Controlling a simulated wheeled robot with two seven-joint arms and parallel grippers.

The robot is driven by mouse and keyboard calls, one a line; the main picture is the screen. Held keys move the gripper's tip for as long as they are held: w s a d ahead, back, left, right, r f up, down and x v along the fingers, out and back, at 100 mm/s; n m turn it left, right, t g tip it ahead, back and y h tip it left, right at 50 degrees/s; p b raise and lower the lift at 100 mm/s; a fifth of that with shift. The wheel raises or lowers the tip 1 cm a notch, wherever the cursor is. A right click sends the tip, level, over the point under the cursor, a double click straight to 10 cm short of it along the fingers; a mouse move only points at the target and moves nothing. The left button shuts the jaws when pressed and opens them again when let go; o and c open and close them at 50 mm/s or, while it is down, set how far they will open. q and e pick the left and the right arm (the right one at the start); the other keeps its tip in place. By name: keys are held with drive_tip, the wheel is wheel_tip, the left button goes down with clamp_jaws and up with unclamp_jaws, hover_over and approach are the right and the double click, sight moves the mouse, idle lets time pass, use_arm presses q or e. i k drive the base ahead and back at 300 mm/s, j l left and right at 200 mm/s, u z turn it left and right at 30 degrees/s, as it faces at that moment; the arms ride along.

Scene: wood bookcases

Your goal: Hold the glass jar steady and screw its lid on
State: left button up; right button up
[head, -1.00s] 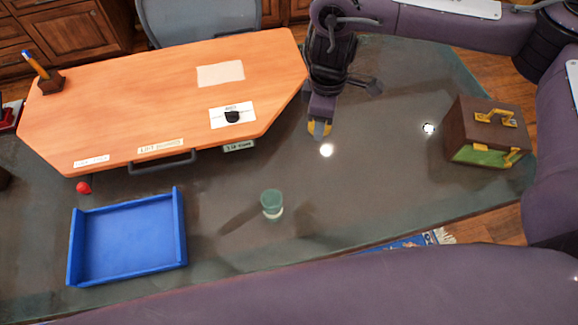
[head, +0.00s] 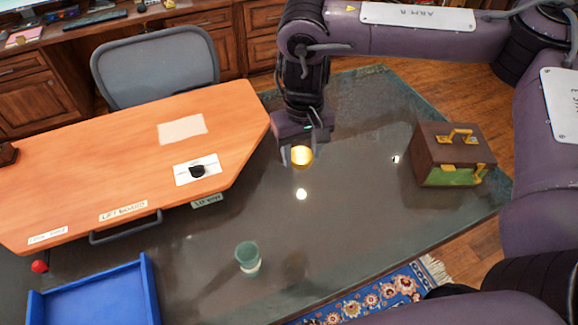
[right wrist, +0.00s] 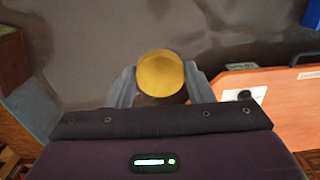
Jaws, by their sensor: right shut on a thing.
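The round gold lid (head: 301,156) is held between the fingertips of my right gripper (head: 300,158), above the glass table. In the right wrist view the lid (right wrist: 160,74) sits flat-face-on between the two grey fingers (right wrist: 158,84). The jar (head: 247,257), greenish and glassy with a pale lower band, stands upright on the table, lower left of the lid and apart from it. No gripper is on the jar. My left gripper is out of the head view.
An orange board (head: 130,165) with labels and a black knob lies left of my right gripper. A blue tray (head: 95,300) is at lower left, with a red ball (head: 40,266) near it. A brown-green box (head: 452,155) stands at right. The glass table (head: 350,215) between is clear.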

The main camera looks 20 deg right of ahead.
sight(247, 253)
drive_tip(key=u, duration=1.2)
drive_tip(key=k+l, duration=0.3)
drive_tip(key=l, duration=0.15)
drive_tip(key=k+l, duration=0.25)
drive_tip(key=l, duration=0.2)
drive_tip(key=k+l, duration=0.3)
drive_tip(key=l, duration=0.15)
drive_tip(key=u, duration=0.05)
